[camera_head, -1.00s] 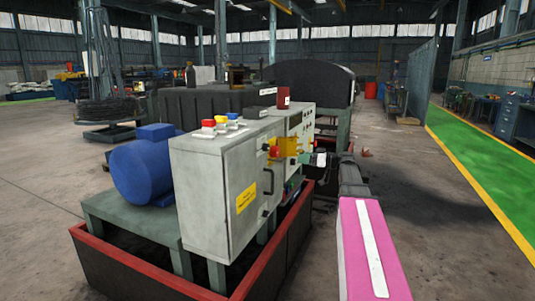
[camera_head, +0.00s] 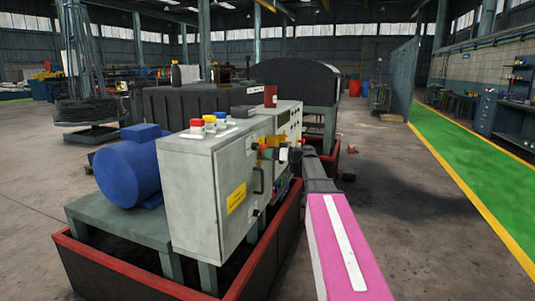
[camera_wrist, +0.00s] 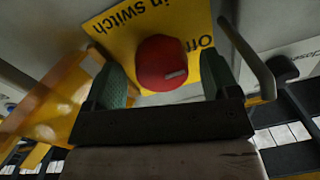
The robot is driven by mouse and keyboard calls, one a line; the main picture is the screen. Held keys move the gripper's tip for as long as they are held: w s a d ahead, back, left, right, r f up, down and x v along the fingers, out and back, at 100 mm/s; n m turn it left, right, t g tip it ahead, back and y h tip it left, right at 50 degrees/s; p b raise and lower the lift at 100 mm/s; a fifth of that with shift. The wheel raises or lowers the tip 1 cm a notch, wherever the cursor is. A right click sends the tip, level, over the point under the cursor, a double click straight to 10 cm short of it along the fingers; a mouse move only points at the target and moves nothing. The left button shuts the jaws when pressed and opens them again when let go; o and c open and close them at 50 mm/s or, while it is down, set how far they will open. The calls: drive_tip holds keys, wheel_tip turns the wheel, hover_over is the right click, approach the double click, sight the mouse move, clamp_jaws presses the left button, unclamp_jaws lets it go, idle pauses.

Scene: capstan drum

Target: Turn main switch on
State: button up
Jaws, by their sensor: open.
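The main switch is a round red knob (camera_wrist: 162,62) with a small pale mark, on a yellow plate (camera_wrist: 120,25) reading "in Switch" and "Off". The wrist view shows this lettering upside down. My gripper (camera_wrist: 161,78) is open, with one green-padded finger on each side of the knob. I cannot tell whether either finger touches it. The red knob is not clearly visible there.
A dark bar handle (camera_wrist: 247,50) stands close to the right finger. A yellow part (camera_wrist: 50,105) lies close on the left. A blue motor (camera_head: 127,172) sits beside the cabinet, inside a red-edged base (camera_head: 110,270). Open floor (camera_head: 420,230) lies to the right.

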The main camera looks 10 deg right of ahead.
drive_tip(key=shift+w+a, duration=0.15)
drive_tip(key=shift+a, duration=0.2)
drive_tip(key=shift+c, duration=0.3)
drive_tip(key=c, duration=0.9)
drive_tip(key=shift+o, duration=0.2)
drive_tip(key=shift+s+a+r+m+t, duration=0.15)
drive_tip(key=shift+m+t, duration=0.25)
drive_tip(key=shift+m, duration=4.25)
drive_tip(key=shift+s+r+m+t, duration=0.1)
drive_tip(key=shift+m+t, duration=0.3)
drive_tip(key=shift+m, duration=4.25)
